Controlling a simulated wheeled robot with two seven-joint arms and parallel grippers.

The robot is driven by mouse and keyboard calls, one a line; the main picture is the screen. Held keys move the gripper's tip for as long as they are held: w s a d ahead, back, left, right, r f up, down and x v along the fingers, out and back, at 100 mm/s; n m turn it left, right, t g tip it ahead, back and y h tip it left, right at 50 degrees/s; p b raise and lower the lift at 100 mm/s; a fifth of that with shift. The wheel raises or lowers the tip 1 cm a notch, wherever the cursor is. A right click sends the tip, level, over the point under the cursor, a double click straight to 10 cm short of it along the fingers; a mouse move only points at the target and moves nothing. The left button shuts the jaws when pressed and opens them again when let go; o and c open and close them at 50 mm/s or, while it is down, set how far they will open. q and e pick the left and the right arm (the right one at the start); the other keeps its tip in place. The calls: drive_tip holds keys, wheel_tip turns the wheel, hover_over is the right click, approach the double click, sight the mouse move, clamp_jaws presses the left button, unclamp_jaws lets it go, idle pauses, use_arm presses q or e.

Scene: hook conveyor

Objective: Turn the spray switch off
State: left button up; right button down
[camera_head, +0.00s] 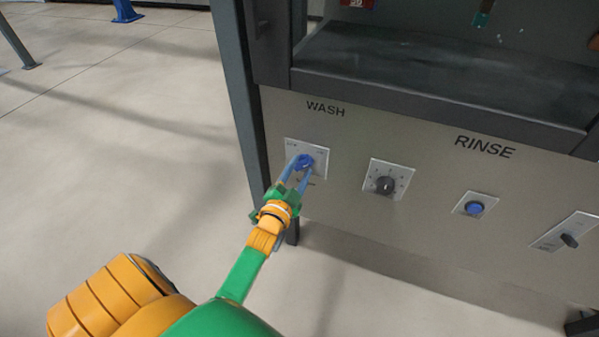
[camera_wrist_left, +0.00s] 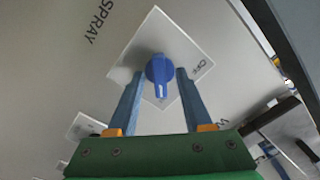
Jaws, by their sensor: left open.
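The spray switch is a blue rotary knob (camera_head: 304,161) on a white plate (camera_head: 320,155) under the WASH label, at the left end of the machine's front panel. In the left wrist view the knob (camera_wrist_left: 160,69) shows a white mark at its lower end. The word OFF is on the plate's right part, and SPRAY is printed on the panel beyond the plate. My left gripper (camera_head: 298,171) is at the switch. Its blue fingers (camera_wrist_left: 149,76) are open, one on each side of the knob; I cannot tell whether they touch it.
To the right on the panel are a black dial (camera_head: 385,185), a blue round button (camera_head: 474,208) and a black switch (camera_head: 569,240). A dark ledge (camera_head: 430,80) juts out above. A dark frame post (camera_head: 240,90) stands left of the panel.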

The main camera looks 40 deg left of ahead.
use_arm(q)
clamp_jaws()
